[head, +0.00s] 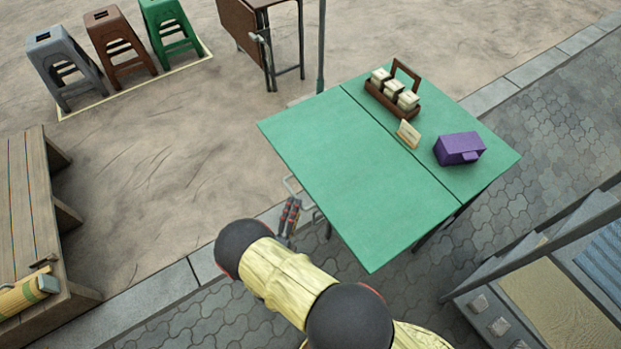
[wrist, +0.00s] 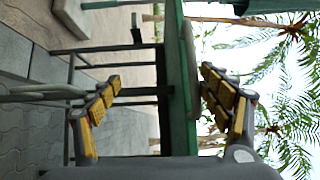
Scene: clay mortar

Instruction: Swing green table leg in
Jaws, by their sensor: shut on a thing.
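The green table (head: 350,165) stands in the middle of the head view, and its top shows edge-on in the wrist view (wrist: 178,100). A grey bent loop (head: 290,183) sticks out from under its left front edge, on the leg side. It also shows in the wrist view (wrist: 40,96). In the wrist view, the yellow-padded fingers of my gripper (wrist: 160,85) are apart on either side of the table edge, and the contact is hidden. Most of the leg is hidden under the top.
A wooden caddy with jars (head: 393,100), a small card (head: 408,134) and a purple box (head: 459,149) stand on the table. A wooden platform (head: 30,210) is at left. Several stools (head: 120,45) and a folded brown table (head: 238,28) stand behind. Sandy ground between is clear.

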